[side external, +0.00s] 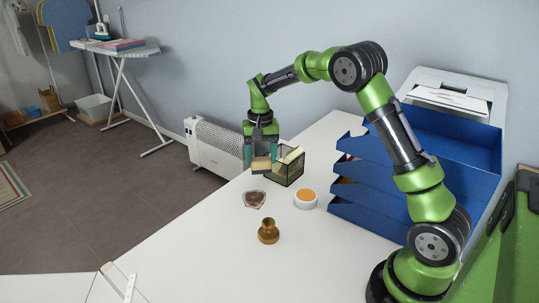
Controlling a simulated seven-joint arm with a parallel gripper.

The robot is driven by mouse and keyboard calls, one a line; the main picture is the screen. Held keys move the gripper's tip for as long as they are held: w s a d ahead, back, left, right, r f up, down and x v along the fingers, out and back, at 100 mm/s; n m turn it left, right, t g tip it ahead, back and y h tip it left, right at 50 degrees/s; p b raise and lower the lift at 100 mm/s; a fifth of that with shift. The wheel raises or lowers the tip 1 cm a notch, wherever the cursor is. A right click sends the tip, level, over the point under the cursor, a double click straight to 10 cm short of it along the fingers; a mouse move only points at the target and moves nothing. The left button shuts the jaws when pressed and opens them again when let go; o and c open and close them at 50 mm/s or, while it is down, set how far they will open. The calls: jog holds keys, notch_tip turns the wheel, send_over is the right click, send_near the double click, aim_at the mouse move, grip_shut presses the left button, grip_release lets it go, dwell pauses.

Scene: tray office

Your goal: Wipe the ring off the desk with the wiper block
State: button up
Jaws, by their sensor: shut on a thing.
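My gripper (261,153) points down over the far part of the white desk. It is shut on a small tan block (261,165), which looks like the wiper block. The block is in front of a dark see-through box; whether it touches the desk is hard to tell. A brownish, angular ring-like patch (254,199) lies on the desk nearer the camera than the block, apart from it. Whether it is a flat mark or a shallow dish is too small to tell.
The see-through box (287,170) holds something pale yellow. A white round pot with an orange top (305,199) and a brass-coloured pot (268,231) stand near the patch. Blue stacked trays (375,185) are on the right. The desk's near left is mostly clear.

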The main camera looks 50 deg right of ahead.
aim_at(261, 172)
jog(key=shift+f, duration=3.05)
jog(key=shift+a+f, duration=0.3)
jog(key=shift+f, duration=0.55)
jog(key=shift+a, duration=3.8)
jog(key=shift+c, duration=0.5)
jog(key=shift+s+a, duration=0.15)
jog(key=shift+s, duration=0.45)
jog(key=shift+d, duration=4.3)
jog(key=shift+s+a, duration=0.1)
jog(key=shift+s, duration=0.35)
jog(key=shift+a, duration=4.2)
notch_tip(261, 172, up, 8)
